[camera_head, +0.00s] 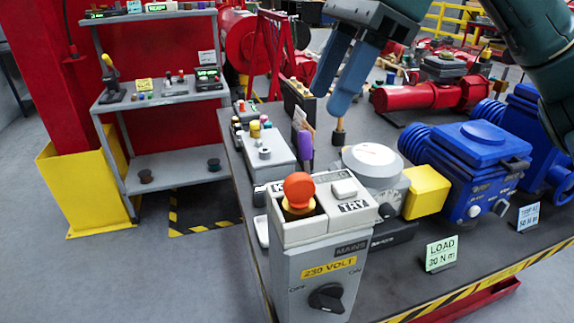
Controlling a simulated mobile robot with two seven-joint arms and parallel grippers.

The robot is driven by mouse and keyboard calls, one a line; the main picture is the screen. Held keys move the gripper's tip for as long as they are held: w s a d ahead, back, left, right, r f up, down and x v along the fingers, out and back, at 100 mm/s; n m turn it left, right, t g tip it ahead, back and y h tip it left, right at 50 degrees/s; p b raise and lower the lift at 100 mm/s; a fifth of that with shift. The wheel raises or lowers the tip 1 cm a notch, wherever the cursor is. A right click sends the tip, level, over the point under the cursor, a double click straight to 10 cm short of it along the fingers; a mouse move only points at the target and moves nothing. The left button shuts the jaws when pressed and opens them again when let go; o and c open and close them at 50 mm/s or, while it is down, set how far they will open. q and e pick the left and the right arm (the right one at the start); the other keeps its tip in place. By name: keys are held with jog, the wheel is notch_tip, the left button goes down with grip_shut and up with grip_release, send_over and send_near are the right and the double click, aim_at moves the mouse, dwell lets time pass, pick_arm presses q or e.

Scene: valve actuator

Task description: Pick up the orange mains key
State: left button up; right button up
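An orange, round-topped piece (298,190), which looks like the mains key, sits upright in a dark recess with a yellowish rim. The recess is in the top of a grey control box (318,255) marked MAINS and 230 VOLT, at the front edge of the bench. My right gripper (333,98) comes in from the top right, with blue fingers pointing down and a gap between them. It is open and appears empty, above and behind the box, apart from the orange piece. My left gripper is not in view. The lower part of the orange piece is hidden in the recess.
A round grey-white device (372,162) and a yellow block (426,191) stand just behind the box. Blue actuators (475,165) and a LOAD sign (441,253) are to the right. A grey button box (262,150) is behind left. The floor at left is clear.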

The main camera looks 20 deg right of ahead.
aim_at(295, 176)
jog(key=x, duration=0.6)
jog(key=shift+s+a+f, duration=0.2)
jog(key=shift+s+f, duration=0.15)
jog(key=shift+p+x, duration=0.8)
jog(key=shift+x, duration=2.25)
jog(key=shift+s, duration=0.15)
jog(key=shift+c, duration=0.3)
grip_shut()
